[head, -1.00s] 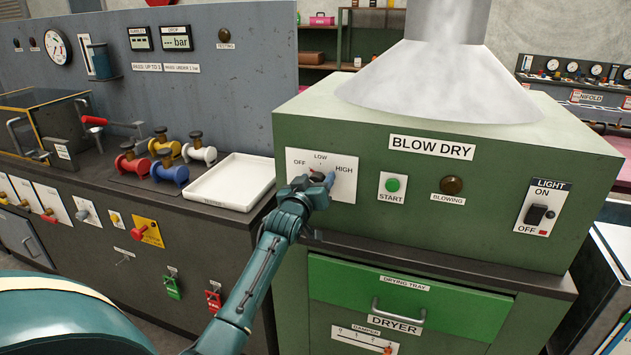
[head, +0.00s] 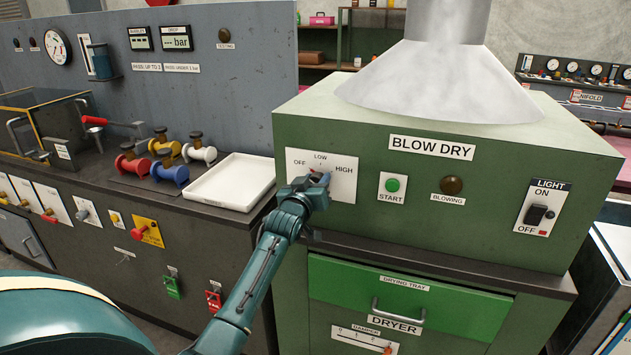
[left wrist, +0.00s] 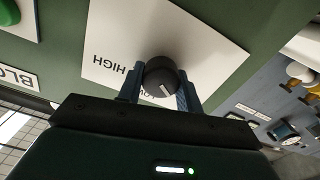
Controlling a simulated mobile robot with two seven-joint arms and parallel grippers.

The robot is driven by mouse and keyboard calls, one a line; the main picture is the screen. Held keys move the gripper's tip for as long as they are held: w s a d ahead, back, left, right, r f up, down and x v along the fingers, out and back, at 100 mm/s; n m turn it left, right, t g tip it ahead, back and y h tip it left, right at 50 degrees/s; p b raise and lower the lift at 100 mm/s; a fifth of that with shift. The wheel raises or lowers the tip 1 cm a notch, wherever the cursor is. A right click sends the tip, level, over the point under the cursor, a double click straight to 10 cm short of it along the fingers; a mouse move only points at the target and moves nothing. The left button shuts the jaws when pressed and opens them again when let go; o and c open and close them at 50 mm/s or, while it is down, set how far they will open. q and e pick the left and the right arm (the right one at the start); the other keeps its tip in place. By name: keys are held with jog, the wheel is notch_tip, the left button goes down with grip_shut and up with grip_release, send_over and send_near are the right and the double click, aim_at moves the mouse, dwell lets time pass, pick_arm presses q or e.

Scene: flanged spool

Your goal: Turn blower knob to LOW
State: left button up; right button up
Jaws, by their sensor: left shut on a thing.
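The blower knob (left wrist: 160,76) is round and dark with a white pointer line, on a white plate (head: 341,186) marked OFF, LOW and HIGH. The plate is on the green BLOW DRY box. My left gripper (head: 319,178) is at the knob and hides most of it in the head view. In the left wrist view, its two blue fingers (left wrist: 158,88) are shut on the knob, one on each side. There the pointer line slants down and to the right, away from HIGH; the LOW label is mostly hidden. My right gripper is not in view.
A green START button (head: 393,185), a dark BLOWING lamp (head: 451,185) and a LIGHT switch (head: 537,214) lie right of the plate. Below are the drying tray handle (head: 398,310) and a ledge. A white tray (head: 231,205) sits on the left counter.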

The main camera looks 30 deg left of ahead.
pick_arm(q)
jog(key=m+p, duration=0.2)
jog(key=m, duration=0.4)
jog(key=shift+d, duration=0.1)
jog(key=m, duration=0.5)
jog(key=shift+m, duration=0.4)
dwell(0.3)
jog(key=o, duration=1)
jog(key=shift+d, duration=0.1)
jog(key=v, duration=1.3)
jog(key=shift+b, duration=0.3)
